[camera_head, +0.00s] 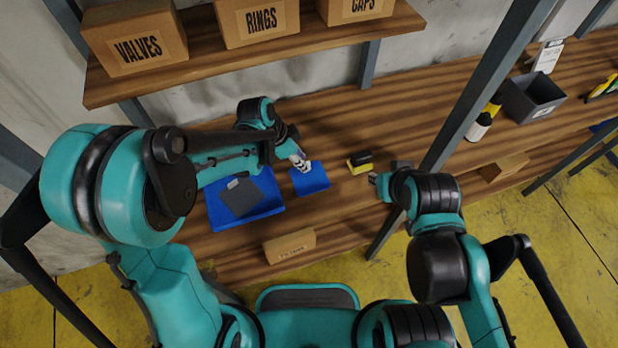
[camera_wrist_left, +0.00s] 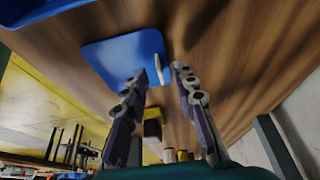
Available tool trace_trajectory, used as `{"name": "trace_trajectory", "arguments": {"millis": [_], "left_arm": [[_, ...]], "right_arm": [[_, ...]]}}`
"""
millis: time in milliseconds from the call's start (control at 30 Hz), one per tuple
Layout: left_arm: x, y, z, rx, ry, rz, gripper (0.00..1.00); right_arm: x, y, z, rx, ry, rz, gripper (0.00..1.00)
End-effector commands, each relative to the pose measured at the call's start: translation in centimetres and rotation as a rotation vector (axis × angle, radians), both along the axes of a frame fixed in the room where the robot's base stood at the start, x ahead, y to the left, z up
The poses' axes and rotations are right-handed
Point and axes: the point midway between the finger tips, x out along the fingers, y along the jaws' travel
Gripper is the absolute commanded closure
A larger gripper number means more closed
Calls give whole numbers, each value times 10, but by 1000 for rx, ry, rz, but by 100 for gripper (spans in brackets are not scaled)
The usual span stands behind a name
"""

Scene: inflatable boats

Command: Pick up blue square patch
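The blue square patch (camera_head: 309,181) lies flat on the wooden bench; it also shows in the left wrist view (camera_wrist_left: 120,55). A small pale tab (camera_wrist_left: 158,69) stands up at its edge. My left gripper (camera_head: 301,162) is over the patch's far edge. In the left wrist view my left gripper (camera_wrist_left: 160,73) is open, its fingertips on either side of the tab with gaps visible. Whether it touches the patch I cannot tell. My right gripper (camera_head: 375,180) is low by the bench's front edge, right of the patch; its fingers are too small to read.
A blue tray (camera_head: 270,209) holding a dark grey patch (camera_head: 241,198) stands left of the patch. A yellow and black tool (camera_head: 360,163) lies to the right. A cardboard box (camera_head: 290,246) is at the front edge. A shelf (camera_head: 225,62) with labelled boxes hangs above; a dark post (camera_head: 490,85) stands right.

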Motion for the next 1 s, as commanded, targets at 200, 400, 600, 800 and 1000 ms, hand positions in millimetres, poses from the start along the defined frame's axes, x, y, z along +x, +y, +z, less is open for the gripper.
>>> {"name": "trace_trajectory", "arguments": {"millis": [200,400,600,800,1000], "left_arm": [[2,-6,-14,0,0,1,72],[1,-6,-13,0,0,1,96],[1,-6,-13,0,0,1,100],[1,-5,-13,0,0,1,100],[2,-5,-2,0,0,1,100]], "right_arm": [[0,0,-5,0,0,0,74],[0,0,-5,0,0,0,74],[0,0,-5,0,0,0,74],[0,0,-5,0,0,0,74],[0,0,0,0,0,0,74]]}}
